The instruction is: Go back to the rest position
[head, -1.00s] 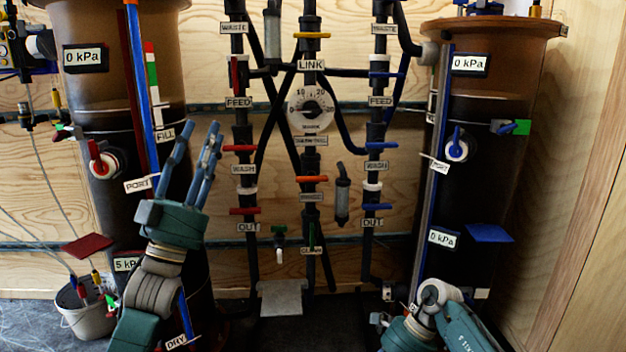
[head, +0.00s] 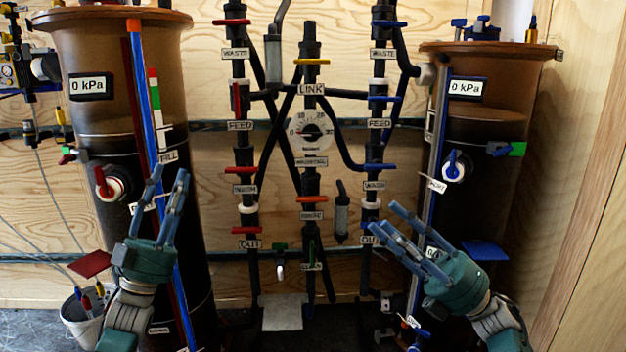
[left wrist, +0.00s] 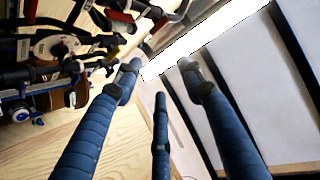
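My left gripper (head: 168,190) is raised in front of the left brown filter tank (head: 95,130), with its blue fingers pointing up. The fingers are spread with nothing between them. The left wrist view shows the same open fingers (left wrist: 155,85) against the ceiling and its bright strip light. My right gripper (head: 392,228) is at the lower right, in front of the right brown tank (head: 490,130). Its fingers point up and left, are apart, and hold nothing visible. It partly hides the lower right pipework.
Between the tanks stand black pipes with red and blue valve handles and a round dial (head: 310,131). A grey bucket (head: 85,318) is at the lower left, with a dark red flap (head: 90,264) above it. A blue flap (head: 485,251) juts out at the right.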

